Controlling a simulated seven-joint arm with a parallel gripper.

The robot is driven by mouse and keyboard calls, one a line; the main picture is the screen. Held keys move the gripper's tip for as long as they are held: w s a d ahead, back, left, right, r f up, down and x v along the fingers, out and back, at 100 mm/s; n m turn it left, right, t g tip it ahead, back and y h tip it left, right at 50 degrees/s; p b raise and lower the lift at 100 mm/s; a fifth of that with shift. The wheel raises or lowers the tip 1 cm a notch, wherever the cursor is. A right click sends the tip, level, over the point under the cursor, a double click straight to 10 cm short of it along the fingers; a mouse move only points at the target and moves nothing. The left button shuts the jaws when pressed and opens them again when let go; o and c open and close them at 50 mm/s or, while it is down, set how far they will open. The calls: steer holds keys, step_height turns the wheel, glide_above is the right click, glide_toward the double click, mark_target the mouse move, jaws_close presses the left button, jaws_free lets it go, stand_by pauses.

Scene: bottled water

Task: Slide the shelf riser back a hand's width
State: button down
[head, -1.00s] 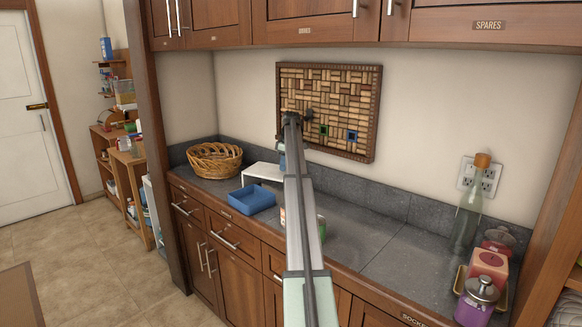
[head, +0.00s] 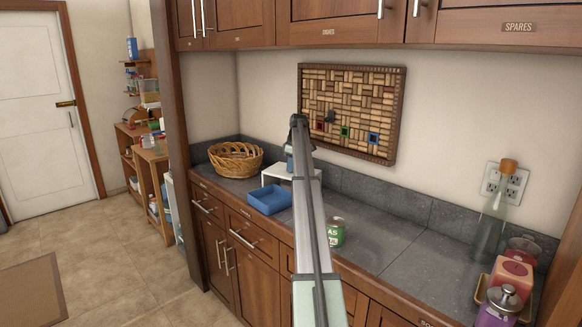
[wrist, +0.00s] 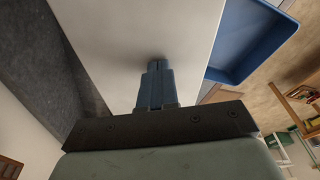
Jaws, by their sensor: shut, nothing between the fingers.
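My gripper (wrist: 157,64) has blue fingers, shut together and empty, pointing at the white top. A soft shadow lies around the fingertips; I cannot tell whether they touch the riser. In the head view my gripper (head: 289,165) is at the riser's right part, partly hidden by my arm.
A blue tray (head: 268,200) sits just in front of the riser; a wicker basket (head: 235,160) is to its left. A bottle (head: 490,225) and jars are far right. A cork board (head: 352,110) hangs behind.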

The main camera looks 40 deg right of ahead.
steer(key=shift+s+d+f, duration=0.25)
steer(key=shift+s+f, duration=0.05)
steer(key=shift+s, duration=0.4)
steer(key=shift+s+d+f, duration=0.2)
steer(key=shift+s+f, duration=0.05)
steer(key=shift+s, duration=0.4)
steer(key=shift+d+r, duration=0.1)
steer(key=shift+r, duration=0.65)
steer(key=s+d, duration=0.5)
steer(key=s, duration=0.5)
steer(key=shift+s+r, duration=0.2)
steer(key=shift+s, duration=0.1)
